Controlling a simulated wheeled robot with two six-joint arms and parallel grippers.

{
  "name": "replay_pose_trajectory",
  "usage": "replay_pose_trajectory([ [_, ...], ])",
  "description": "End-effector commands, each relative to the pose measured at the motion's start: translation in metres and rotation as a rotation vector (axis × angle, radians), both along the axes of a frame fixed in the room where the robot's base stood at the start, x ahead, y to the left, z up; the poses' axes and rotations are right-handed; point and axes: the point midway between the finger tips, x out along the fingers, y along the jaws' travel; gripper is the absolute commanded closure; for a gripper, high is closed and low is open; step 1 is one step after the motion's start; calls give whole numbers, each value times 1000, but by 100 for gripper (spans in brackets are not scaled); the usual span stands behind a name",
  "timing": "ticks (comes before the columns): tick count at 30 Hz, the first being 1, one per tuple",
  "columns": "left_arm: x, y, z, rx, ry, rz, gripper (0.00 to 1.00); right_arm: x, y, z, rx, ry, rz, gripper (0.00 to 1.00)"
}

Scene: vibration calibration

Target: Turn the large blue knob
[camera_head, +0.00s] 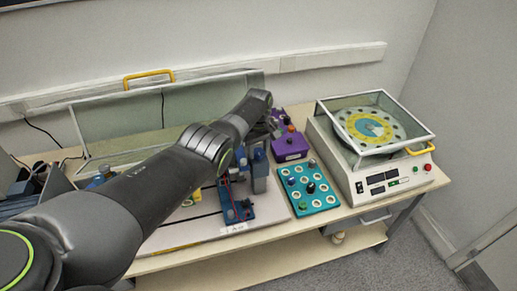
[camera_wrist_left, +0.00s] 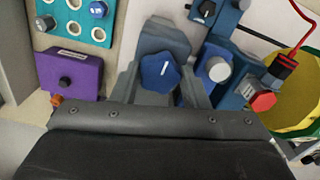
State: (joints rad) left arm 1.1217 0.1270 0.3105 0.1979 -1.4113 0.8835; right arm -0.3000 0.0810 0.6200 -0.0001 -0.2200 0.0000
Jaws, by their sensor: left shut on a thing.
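The large blue knob (camera_wrist_left: 160,72), lobed with a white line on its face, sits on a grey block (camera_wrist_left: 165,36) in the left wrist view. The grey fingers of my left gripper (camera_wrist_left: 162,88) stand on either side of the knob and are shut on it. In the head view my left arm reaches in from the left, and the gripper (camera_head: 270,124) is small and partly hidden by the wrist. A blue knob (camera_head: 259,154) shows just below it there. My right gripper is not in view.
A purple box (camera_head: 290,146) and a teal panel (camera_head: 310,188) with several sockets lie to the right. A white machine (camera_head: 365,170) with a clear cover fills the right end.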

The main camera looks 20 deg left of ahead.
Motion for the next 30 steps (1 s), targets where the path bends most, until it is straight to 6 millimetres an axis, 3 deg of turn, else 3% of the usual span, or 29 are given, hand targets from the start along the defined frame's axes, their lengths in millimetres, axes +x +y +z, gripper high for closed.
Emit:
replay_pose_trajectory([
  [15,3,-1,3,0,-6,423,82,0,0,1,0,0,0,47],
  [30,3,-1,3,0,-6,573,82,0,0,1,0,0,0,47],
])
